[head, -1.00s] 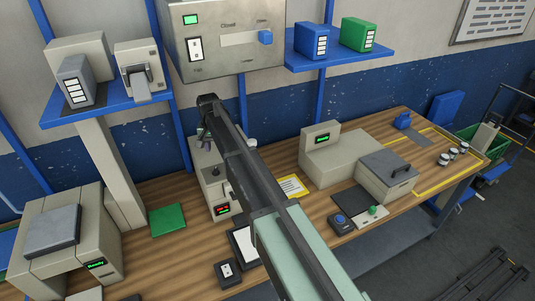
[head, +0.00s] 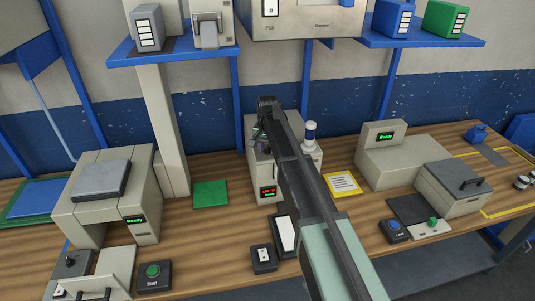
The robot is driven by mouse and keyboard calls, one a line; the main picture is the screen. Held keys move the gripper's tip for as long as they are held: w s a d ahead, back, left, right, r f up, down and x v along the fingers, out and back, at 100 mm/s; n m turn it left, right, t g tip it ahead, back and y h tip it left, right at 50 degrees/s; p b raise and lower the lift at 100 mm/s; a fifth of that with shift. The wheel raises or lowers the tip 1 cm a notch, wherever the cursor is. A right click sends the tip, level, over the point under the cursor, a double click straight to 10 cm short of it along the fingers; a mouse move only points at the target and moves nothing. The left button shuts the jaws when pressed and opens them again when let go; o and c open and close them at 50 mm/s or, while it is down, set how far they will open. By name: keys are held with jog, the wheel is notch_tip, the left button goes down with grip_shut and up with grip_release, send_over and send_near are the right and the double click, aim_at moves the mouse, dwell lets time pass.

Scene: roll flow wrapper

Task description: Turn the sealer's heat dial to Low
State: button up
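A beige machine (head: 255,172) with a small red-lit display (head: 268,191) stands at the middle of the bench, and I take it for the sealer. My arm crosses in front of it and hides much of its top and front. I cannot make out a heat dial or its setting on it. My gripper (head: 262,134) is at the far end of the arm, over the left part of this machine's top. Its fingers are small, dark and partly hidden, so I cannot tell their opening or whether they touch anything.
A white and blue bottle-like item (head: 310,132) stands at the machine's right. A switch box (head: 263,258) and a framed white panel (head: 285,234) lie in front. A green pad (head: 210,194) is to the left, a yellow-edged card (head: 343,184) to the right. A blue shelf (head: 180,48) hangs above.

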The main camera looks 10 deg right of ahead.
jog(key=shift+r, duration=0.1)
grip_shut()
jog(key=shift+n, duration=0.4)
jog(key=n, duration=0.5)
jog(key=shift+s+d+n, duration=0.1)
jog(key=shift+d+n, duration=0.2)
jog(key=n, duration=0.5)
jog(key=shift+d+n, duration=0.2)
jog(key=shift+n, duration=0.1)
